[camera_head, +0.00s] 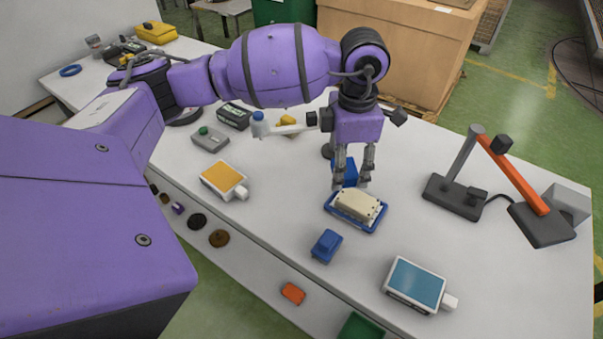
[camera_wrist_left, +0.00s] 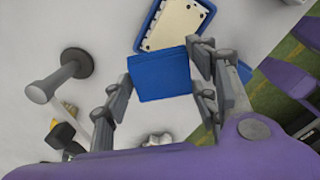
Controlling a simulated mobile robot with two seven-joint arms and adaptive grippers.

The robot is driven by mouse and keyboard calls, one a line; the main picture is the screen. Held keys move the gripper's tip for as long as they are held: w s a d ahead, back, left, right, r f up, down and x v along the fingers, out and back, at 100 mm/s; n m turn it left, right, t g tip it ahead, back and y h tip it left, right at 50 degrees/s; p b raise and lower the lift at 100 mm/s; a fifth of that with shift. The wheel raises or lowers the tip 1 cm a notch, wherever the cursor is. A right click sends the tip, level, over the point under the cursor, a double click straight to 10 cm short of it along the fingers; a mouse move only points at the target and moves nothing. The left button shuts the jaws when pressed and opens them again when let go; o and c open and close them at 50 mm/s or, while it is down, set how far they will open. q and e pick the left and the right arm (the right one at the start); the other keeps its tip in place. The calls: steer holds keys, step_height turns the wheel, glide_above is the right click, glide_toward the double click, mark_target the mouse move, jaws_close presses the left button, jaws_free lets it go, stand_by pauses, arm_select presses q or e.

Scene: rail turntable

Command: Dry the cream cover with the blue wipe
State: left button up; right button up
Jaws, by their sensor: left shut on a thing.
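The cream cover (camera_head: 357,206) lies flat in a shallow blue tray (camera_head: 369,228) on the white table. It also shows in the left wrist view (camera_wrist_left: 178,24), at the top. My left gripper (camera_head: 352,182) points down just behind the cover and is shut on the blue wipe (camera_head: 345,172). In the left wrist view the wipe (camera_wrist_left: 162,76) is a flat blue face between the fingers (camera_wrist_left: 160,85). The wipe is beside the cover's far edge; I cannot tell whether they touch. My right gripper is out of view.
A blue block (camera_head: 326,246) stands in front of the tray. A blue-topped box (camera_head: 415,283) and an orange-topped box (camera_head: 222,179) flank the area. A grey stand with an orange arm (camera_head: 513,175) is at right. Table between tray and stand is clear.

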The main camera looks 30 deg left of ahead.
arm_select(q)
step_height(320, 180, up, 2)
steer(key=shift+w+r+p, duration=0.1)
steer(key=shift+p, duration=0.2)
steer(key=shift+d+r, duration=0.1)
steer(key=shift+r, duration=0.25)
steer(key=shift+f, duration=0.1)
